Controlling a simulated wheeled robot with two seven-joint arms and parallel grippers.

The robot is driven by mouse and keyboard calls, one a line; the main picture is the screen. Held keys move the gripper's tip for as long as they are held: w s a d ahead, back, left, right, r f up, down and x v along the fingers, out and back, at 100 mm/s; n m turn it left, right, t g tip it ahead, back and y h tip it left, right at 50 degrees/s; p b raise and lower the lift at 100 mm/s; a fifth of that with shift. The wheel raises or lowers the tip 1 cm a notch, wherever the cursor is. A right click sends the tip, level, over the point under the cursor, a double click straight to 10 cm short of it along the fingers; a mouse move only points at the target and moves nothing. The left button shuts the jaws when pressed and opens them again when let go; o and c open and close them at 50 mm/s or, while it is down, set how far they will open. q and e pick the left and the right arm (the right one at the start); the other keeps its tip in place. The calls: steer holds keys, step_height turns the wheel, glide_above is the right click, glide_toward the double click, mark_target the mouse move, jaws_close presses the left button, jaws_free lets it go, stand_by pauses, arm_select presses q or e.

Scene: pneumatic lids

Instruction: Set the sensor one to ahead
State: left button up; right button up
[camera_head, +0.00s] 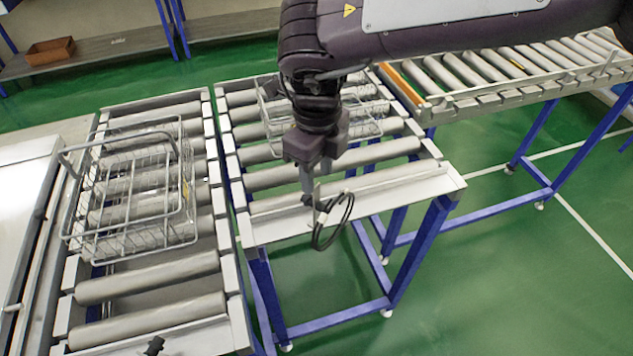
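My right gripper (308,186) points down over the front end plate of the middle roller conveyor (405,188). Its fingers are at a small dark sensor-like part with a looped black cable (333,222) hanging over the plate's edge. The gripper hides most of this part, so its direction cannot be read. I cannot tell whether the fingers are closed on it or only touch it. A similar small black part (154,345) sits at the front end of the left roller conveyor (150,275). No label shows which is sensor one. My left gripper is not in view.
A wire basket (135,195) stands on the left conveyor. Another wire basket (365,115) is on the middle conveyor, partly hidden behind my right arm. A further roller conveyor (500,75) is at the upper right. Green floor (480,280) is open at the lower right.

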mark_target(317, 185)
steer(key=f, duration=0.2)
steer(key=f+p, duration=0.1)
steer(key=f, duration=0.1)
steer(key=shift+s, duration=0.35)
steer(key=shift+w+f, duration=0.35)
steer(key=shift+f, duration=0.45)
steer(key=shift+s, duration=0.15)
steer(key=c, duration=0.9)
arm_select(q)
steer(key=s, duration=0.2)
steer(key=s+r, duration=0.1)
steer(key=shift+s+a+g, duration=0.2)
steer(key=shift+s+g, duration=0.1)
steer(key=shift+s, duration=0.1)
arm_select(e)
jaws_close()
